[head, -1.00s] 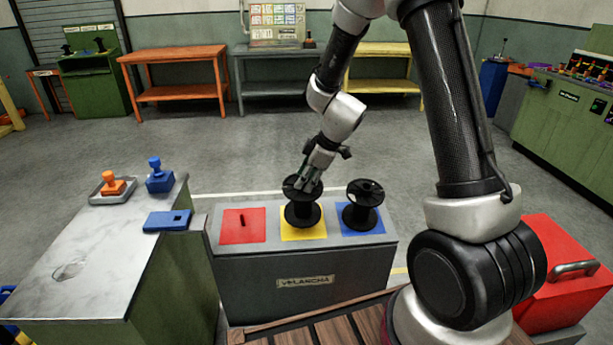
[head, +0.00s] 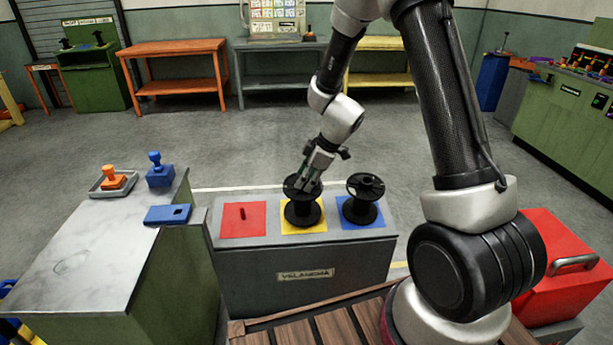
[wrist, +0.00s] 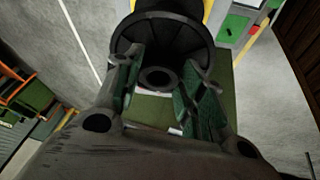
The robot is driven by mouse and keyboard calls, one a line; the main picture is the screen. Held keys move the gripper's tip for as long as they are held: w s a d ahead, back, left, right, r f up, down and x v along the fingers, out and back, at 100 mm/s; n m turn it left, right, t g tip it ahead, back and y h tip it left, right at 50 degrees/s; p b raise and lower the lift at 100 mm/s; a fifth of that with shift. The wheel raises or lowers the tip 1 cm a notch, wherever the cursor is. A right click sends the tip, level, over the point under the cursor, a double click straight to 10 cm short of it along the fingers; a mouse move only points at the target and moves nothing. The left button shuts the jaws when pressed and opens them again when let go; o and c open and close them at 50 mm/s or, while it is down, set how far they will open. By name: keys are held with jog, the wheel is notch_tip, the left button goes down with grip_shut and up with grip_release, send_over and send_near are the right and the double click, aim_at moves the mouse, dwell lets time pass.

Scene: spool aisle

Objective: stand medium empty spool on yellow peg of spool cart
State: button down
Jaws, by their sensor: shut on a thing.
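A black spool (head: 303,209) stands upright over the yellow square (head: 288,228) on the grey spool cart (head: 300,255). The yellow peg is hidden by the spool, so I cannot tell whether the spool sits fully down on it. My gripper (head: 306,182) is shut on the spool at its top, coming down from above. In the wrist view my gripper's fingers (wrist: 163,85) straddle the ring-shaped hub end, with the spool's wide black flange (wrist: 150,38) beyond them.
A second black spool (head: 363,203) stands on the blue square to the right. The red square (head: 236,230) on the left has a bare red peg (head: 242,214). A bench (head: 100,235) with an orange stamp (head: 113,178), a blue stamp (head: 159,172) and a blue plate (head: 168,214) is at left.

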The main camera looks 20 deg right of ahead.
jog(key=shift+w+f, duration=0.15)
jog(key=shift+f, duration=0.55)
jog(key=c, duration=0.8)
grip_release()
jog(key=v, duration=1.2)
